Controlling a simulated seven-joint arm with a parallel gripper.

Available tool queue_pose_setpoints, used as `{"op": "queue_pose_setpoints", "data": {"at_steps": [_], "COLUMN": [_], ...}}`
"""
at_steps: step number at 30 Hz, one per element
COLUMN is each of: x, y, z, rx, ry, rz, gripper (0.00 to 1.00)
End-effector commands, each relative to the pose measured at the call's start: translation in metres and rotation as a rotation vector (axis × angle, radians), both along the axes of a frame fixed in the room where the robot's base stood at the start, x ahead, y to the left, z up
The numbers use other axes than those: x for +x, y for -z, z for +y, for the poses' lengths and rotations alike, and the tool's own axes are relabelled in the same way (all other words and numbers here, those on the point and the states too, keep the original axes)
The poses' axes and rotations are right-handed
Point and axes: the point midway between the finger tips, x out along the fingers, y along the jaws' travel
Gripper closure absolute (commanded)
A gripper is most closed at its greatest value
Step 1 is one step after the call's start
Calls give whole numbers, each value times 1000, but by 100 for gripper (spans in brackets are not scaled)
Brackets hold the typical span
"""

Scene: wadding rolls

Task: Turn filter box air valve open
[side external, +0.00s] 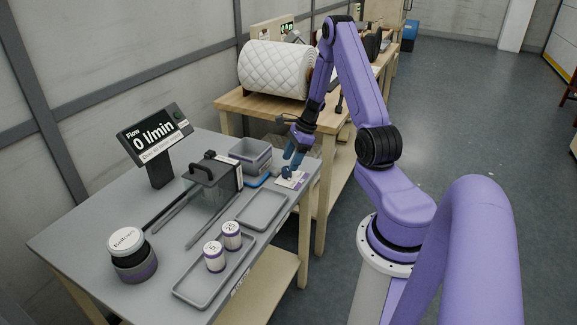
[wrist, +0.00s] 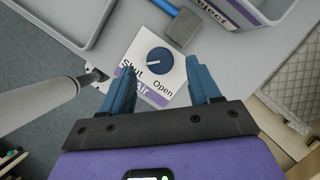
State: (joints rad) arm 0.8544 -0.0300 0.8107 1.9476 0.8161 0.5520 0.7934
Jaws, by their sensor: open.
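The air valve is a round dark blue knob (wrist: 160,61) on a white plate (wrist: 139,48) marked Shut, Open and Air. Its small pale mark appears to face the Shut side. In the side view the knob (side external: 287,172) sits at the table's right edge. My gripper (wrist: 159,68) is open and empty, its blue fingers on either side of the knob in the wrist view; in the side view my gripper (side external: 293,158) is just above it. I cannot tell whether the fingers touch it. The filter box (side external: 212,180) has a black handled lid. The flow display (side external: 155,138) reads 0 l/min.
A grey bin (side external: 251,154) and a blue-handled tool (wrist: 183,26) lie close to the valve. Two shallow trays (side external: 263,209), two small jars (side external: 214,257) and a larger lidded jar (side external: 132,257) stand nearer. A quilted roll (side external: 276,69) is on the bench behind.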

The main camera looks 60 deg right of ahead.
Motion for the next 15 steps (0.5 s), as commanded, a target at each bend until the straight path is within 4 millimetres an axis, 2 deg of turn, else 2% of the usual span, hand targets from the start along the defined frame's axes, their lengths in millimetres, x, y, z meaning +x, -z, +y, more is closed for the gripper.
{"op": "queue_pose_setpoints", "data": {"at_steps": [6,15], "x": [7,9], "y": [23,29], "z": [7,8], "rx": [2,-1], "ry": [-1,-1], "rz": [1,-1], "gripper": [38,38]}}
